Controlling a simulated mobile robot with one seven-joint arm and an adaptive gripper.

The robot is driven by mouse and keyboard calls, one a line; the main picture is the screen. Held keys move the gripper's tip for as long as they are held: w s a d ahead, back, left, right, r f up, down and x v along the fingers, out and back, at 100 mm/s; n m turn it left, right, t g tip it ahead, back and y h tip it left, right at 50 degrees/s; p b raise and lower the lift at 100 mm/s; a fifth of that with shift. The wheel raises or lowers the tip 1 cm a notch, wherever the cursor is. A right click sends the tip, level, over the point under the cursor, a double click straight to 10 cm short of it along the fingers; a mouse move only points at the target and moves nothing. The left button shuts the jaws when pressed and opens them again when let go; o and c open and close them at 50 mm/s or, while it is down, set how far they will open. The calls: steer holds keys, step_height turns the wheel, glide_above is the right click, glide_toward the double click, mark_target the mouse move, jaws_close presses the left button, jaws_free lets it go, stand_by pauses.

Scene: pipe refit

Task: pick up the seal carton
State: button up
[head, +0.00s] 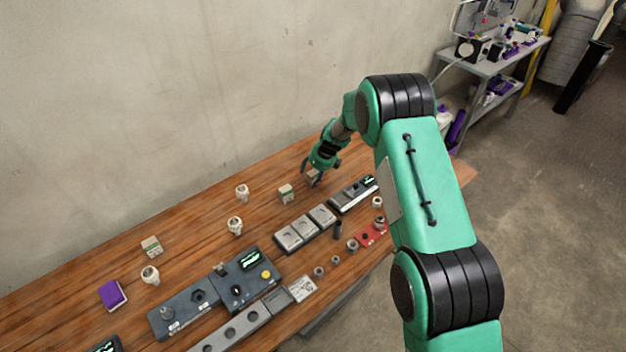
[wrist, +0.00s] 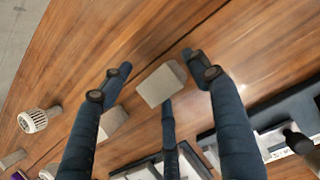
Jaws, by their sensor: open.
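A small carton (wrist: 162,84), plain grey-beige on top, stands on the wooden bench between the spread fingers of my gripper (wrist: 157,76) in the wrist view. I take it as the seal carton; no label is readable. In the head view this carton (head: 312,177) is partly hidden by my gripper (head: 319,172), which reaches down over it at the bench's far end. The fingers are open around it, with gaps visible on the left and right. Whether the lower finger touches it I cannot tell.
A white-and-green carton (head: 286,193) stands close to the left of the gripper; another (head: 151,246) is far left. White fittings (head: 242,192) stand on the bench. Grey trays (head: 304,228), a dark device (head: 353,194) and a red plate (head: 371,236) lie nearer. The wall (head: 180,100) runs behind.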

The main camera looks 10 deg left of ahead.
mark_target(311, 171)
stand_by(0.4)
steer(key=c, duration=1.2)
steer(key=shift+r, duration=0.1)
steer(key=shift+r, duration=0.2)
jaws_close()
step_height(311, 171, up, 3)
steer(key=shift+f+p, duration=0.15)
steer(key=shift+p, duration=0.3)
steer(key=shift+s+r, duration=0.2)
steer(key=shift+s, duration=0.1)
steer(key=s+d, duration=0.1)
steer(key=s, duration=0.4)
steer(key=s+d+r, duration=0.1)
steer(key=s+d, duration=0.1)
steer(key=s, duration=0.2)
steer(key=s+d, duration=0.2)
steer(key=s, duration=0.3)
steer(key=shift+s+r, duration=0.15)
steer(key=shift+s, duration=0.15)
